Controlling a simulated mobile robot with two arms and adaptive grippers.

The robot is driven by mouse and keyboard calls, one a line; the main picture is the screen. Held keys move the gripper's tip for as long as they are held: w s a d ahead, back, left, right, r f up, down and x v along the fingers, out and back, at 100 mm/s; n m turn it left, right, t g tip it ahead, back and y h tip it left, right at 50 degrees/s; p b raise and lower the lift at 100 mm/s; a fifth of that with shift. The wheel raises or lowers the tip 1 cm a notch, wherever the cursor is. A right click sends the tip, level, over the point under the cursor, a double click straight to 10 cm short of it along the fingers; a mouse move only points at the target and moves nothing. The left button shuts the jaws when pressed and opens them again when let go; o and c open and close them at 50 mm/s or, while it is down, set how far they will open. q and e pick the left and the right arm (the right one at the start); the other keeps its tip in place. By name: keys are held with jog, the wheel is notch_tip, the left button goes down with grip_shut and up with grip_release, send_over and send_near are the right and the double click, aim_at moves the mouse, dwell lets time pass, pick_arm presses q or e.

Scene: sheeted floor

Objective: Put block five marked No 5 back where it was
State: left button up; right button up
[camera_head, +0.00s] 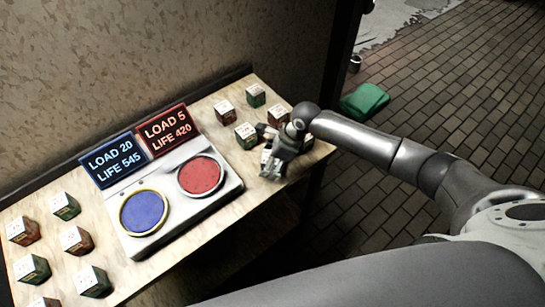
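Small red and green blocks with pale marked tops sit in two groups on the wooden table. The marks are too small to read, so I cannot tell which is No 5. In the right group are a red block (224,111), a green block (255,96), another green block (246,135) and a red block (278,115). My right gripper (268,168) points down at the table's right end, just in front of these blocks. The wrist hides part of that area. I cannot tell whether its fingers hold anything. My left gripper is out of view.
A console with a blue disc (144,213) and a red disc (200,176) stands mid-table, with LOAD/LIFE signs (113,159) behind. Several blocks, including a green one (66,206), sit at left. The wooden table (236,202) has bare room along its front right edge.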

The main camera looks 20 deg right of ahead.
jog(key=shift+r, duration=0.25)
jog(key=shift+d+r, duration=0.15)
jog(key=shift+r, duration=0.05)
jog(key=b+v, duration=0.3)
jog(key=v, duration=0.8)
jog(key=shift+s+b, duration=0.15)
jog(key=shift+b, duration=0.15)
jog(key=shift+r, duration=0.15)
